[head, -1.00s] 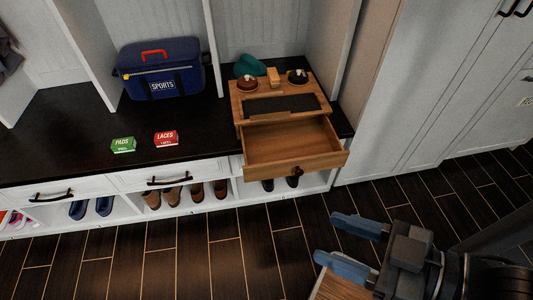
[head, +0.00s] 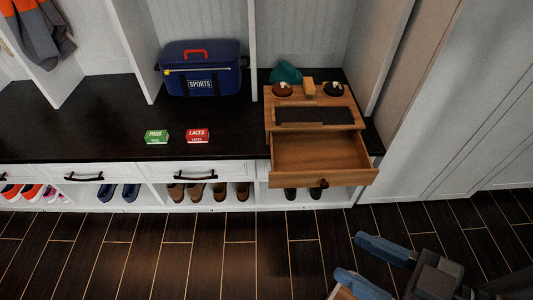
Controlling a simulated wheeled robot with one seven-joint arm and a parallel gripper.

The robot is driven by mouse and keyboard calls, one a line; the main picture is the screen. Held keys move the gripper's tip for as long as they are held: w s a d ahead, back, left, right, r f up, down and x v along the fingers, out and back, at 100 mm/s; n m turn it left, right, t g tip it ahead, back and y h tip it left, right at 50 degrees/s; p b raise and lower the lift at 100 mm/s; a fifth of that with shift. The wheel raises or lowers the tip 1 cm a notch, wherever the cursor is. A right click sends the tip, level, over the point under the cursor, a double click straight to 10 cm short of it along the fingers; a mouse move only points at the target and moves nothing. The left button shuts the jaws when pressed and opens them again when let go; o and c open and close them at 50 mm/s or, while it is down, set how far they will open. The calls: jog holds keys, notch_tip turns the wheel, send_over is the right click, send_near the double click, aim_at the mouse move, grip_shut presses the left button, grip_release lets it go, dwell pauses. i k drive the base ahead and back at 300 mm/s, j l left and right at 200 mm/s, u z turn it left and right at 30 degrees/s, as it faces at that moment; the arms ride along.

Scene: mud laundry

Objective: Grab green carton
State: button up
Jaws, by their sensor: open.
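The green carton (head: 156,137), labelled PADS, lies on the dark bench top (head: 60,135) in the head view, just left of a red carton (head: 197,135) labelled LACES. The two are a small gap apart. My gripper (head: 362,266) is at the lower right, above the floor, with its two blue fingers spread apart and nothing between them. It is well to the right of the green carton and on the near side of the bench.
A wooden box (head: 312,111) with an open, empty drawer (head: 322,155) stands right of the cartons and juts over the bench front. A blue SPORTS bag (head: 200,68) stands behind. Shoes (head: 120,193) fill the cubbies below. The floor (head: 190,250) ahead is clear.

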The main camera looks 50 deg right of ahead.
aim_at(152, 137)
jog(key=i+j, duration=0.5)
jog(key=i, duration=0.15)
jog(key=i+j, duration=0.5)
jog(key=i, duration=0.2)
jog(key=i+j, duration=0.5)
jog(key=i, duration=0.15)
